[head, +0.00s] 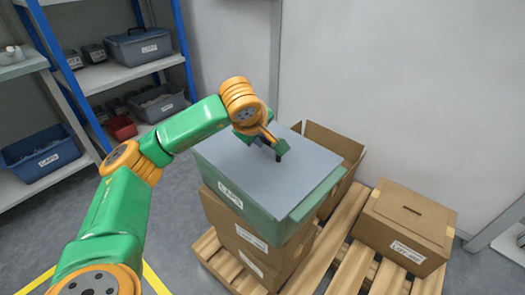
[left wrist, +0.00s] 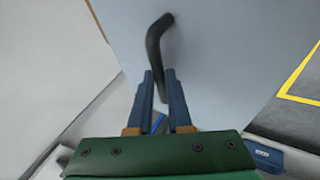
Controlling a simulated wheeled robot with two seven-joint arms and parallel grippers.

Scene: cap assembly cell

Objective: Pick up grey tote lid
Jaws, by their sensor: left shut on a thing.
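The grey tote lid (head: 300,163) lies flat over the green tote (head: 270,222), which has a white label on its front. The tote stands on top of stacked cardboard boxes (head: 235,225). My left gripper (head: 270,145) is over the middle of the lid and shut on its black handle. In the left wrist view the bent handle (left wrist: 153,45) rises from between the fingertips of my left gripper (left wrist: 161,75), with the lid (left wrist: 215,60) behind. I cannot tell whether the lid touches the tote's rim. My right gripper is not in view.
A closed cardboard box (head: 410,215) sits to the right on the wooden pallet (head: 345,255). An open carton (head: 340,145) stands behind the tote, near the wall. Shelves (head: 125,72) with grey and blue totes stand at the left. Floor between shelves and pallet is clear.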

